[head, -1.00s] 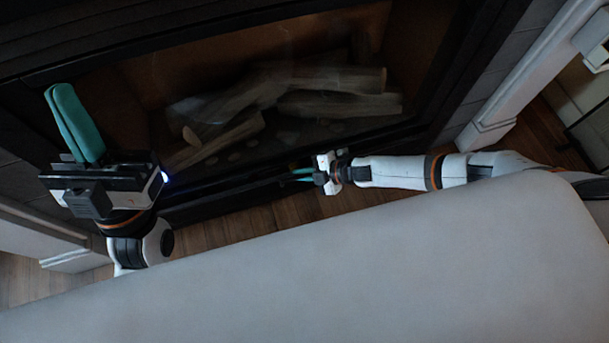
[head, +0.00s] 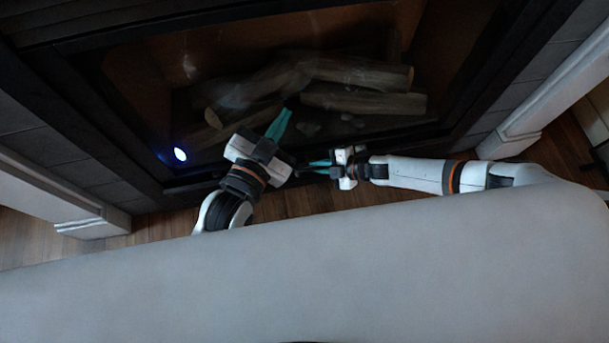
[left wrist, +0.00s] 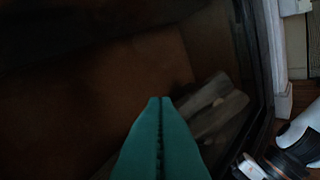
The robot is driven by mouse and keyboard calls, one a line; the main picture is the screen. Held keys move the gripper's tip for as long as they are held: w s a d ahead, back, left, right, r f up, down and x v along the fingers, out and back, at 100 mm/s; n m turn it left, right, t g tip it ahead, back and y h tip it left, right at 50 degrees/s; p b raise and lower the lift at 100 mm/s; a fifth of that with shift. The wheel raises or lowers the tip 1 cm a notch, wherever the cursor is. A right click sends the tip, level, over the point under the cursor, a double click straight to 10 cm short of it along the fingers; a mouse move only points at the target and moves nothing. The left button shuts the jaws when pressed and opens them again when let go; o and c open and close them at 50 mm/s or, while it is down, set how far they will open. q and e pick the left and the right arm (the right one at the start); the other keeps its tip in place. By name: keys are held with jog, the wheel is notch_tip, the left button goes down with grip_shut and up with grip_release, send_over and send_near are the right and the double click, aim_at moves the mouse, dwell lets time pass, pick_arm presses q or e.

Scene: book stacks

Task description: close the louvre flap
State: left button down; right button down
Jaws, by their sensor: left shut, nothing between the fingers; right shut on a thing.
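The louvre flap (head: 192,187) appears to be the long dark strip low on the fireplace front; its slats and angle are too dark to make out. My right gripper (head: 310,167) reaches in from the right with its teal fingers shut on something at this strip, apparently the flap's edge. My left gripper (head: 285,113) is shut and empty, its teal fingers pointing up in front of the fireplace glass, just above and left of the right gripper. In the left wrist view its fingertips (left wrist: 160,101) are together, with only dark glass and logs beyond.
The fireplace glass (head: 230,60) has several logs (head: 360,102) behind it and a bright blue-white light spot. White trim (head: 90,226) stands on the left and a white post (head: 520,133) on the right. Wooden floor (head: 150,228) shows below the fireplace.

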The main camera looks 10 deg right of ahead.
pick_arm(q)
jog(key=s+d+f+m+g+y, duration=0.1)
jog(key=s+f+m+g+y, duration=0.25)
jog(key=f, duration=0.65)
jog(key=s+f+m+g+y, duration=0.2)
jog(key=s+f+g, duration=0.3)
jog(key=f, duration=0.5)
jog(key=w+d+f, duration=0.3)
jog(key=w+f, duration=0.5)
jog(key=shift+w+d, duration=0.15)
jog(key=shift+w, duration=0.1)
pick_arm(e)
jog(key=shift+s, duration=0.1)
